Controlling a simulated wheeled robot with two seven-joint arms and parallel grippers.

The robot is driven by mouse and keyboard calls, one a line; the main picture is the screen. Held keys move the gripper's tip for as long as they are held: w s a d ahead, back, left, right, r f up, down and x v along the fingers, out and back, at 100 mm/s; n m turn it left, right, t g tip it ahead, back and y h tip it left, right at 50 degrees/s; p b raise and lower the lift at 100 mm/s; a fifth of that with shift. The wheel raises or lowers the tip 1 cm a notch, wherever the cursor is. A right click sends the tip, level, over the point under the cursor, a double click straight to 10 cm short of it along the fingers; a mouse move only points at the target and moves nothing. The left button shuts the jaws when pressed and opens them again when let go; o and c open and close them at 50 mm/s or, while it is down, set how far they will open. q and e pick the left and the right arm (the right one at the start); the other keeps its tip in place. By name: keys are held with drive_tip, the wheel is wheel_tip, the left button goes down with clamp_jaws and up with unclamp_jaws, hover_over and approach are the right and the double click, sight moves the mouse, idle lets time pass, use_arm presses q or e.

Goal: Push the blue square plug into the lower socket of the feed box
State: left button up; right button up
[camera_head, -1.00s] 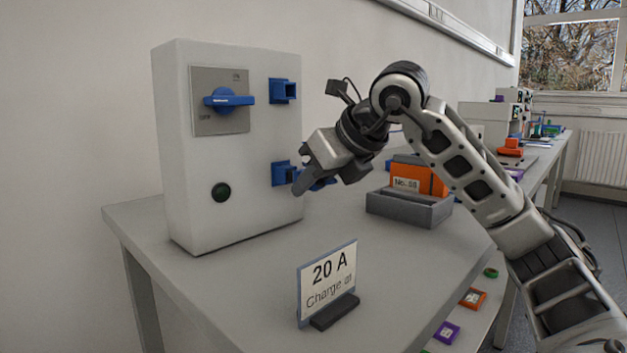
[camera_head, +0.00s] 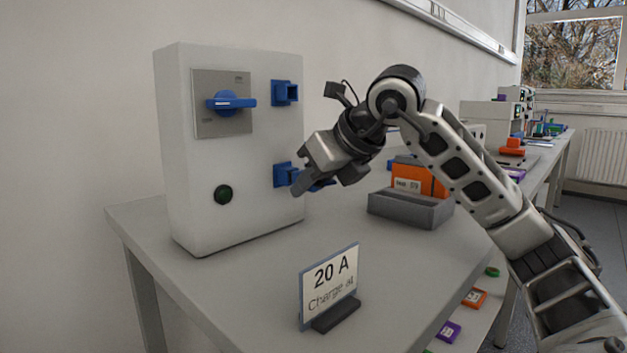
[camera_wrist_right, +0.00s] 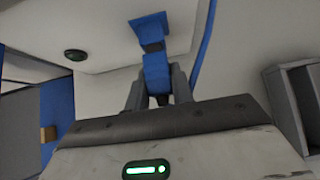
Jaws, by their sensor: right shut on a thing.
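The feed box (camera_head: 250,165) is a pale upright box on the table with two blue sockets on its front. The upper socket (camera_head: 285,92) is empty. The lower socket (camera_head: 282,174) is partly hidden by my right gripper (camera_head: 300,184). In the right wrist view, my right gripper (camera_wrist_right: 157,88) is shut on the blue square plug (camera_wrist_right: 157,70). The plug lines up with the lower socket (camera_wrist_right: 149,30) and its front meets the socket mouth. I cannot tell how deep it sits. My left gripper is not in view.
The feed box has a blue rotary switch (camera_head: 231,102) and a dark green button (camera_head: 223,194). A "20 A" sign (camera_head: 329,284) stands at the table front. A blue cable (camera_wrist_right: 206,40) runs beside the plug.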

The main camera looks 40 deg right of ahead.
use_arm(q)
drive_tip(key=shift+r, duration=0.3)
use_arm(e)
drive_tip(key=shift+w, duration=0.45)
drive_tip(key=o, duration=0.8)
drive_tip(key=shift+o, duration=0.2)
drive_tip(key=shift+s+r+p, duration=0.45)
drive_tip(key=shift+r, duration=0.1)
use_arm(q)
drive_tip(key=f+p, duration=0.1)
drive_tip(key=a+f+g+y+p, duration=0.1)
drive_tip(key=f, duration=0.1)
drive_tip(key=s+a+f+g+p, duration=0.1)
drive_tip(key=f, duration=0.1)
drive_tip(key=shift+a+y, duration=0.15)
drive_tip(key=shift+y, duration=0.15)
use_arm(e)
drive_tip(key=a+v, duration=0.1)
drive_tip(key=v, duration=1.3)
drive_tip(key=shift+s+d, duration=0.35)
drive_tip(key=shift+d, duration=0.15)
drive_tip(key=shift+r, duration=0.15)
